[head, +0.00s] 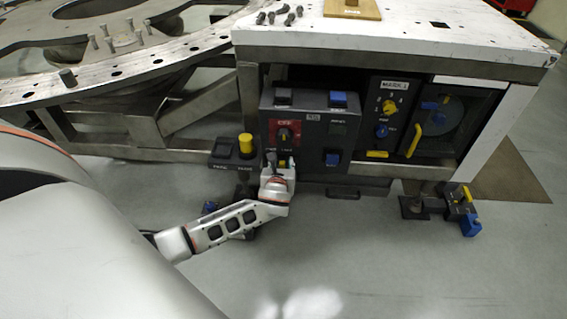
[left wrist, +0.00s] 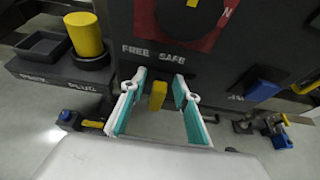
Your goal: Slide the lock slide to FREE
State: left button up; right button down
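The lock slide shows as a small yellow tab (left wrist: 157,95) low on the dark panel in the left wrist view, below the white FREE and SAFE labels. FREE is on the left and SAFE on the right. I cannot tell exactly which label the tab lines up with. My left gripper (left wrist: 158,108) is open, with one teal-padded finger on each side of the tab and gaps to it. In the head view my left gripper (head: 281,168) is at the foot of the panel and largely covers the tab. My right gripper is not in view.
A red plate with a dark rotary switch (head: 285,135) is just above. A yellow plug (head: 245,145) stands in a holder on the left. Blue controls and a yellow handle (head: 413,140) are on the right. The white-topped bench (head: 400,42) overhangs the panel.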

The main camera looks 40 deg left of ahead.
pick_arm(q)
jog(key=c, duration=0.7)
grip_shut()
jog(key=s+a+p, duration=0.1)
jog(key=a, duration=0.1)
jog(key=s+a, duration=0.1)
jog(key=a, duration=0.1)
jog(key=shift+s+p, duration=0.15)
jog(key=shift+p, duration=0.25)
jog(key=o, duration=0.7)
grip_release()
jog(key=shift+s, duration=0.1)
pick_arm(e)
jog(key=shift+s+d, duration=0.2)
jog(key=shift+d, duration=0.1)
pick_arm(q)
jog(key=shift+d, duration=0.1)
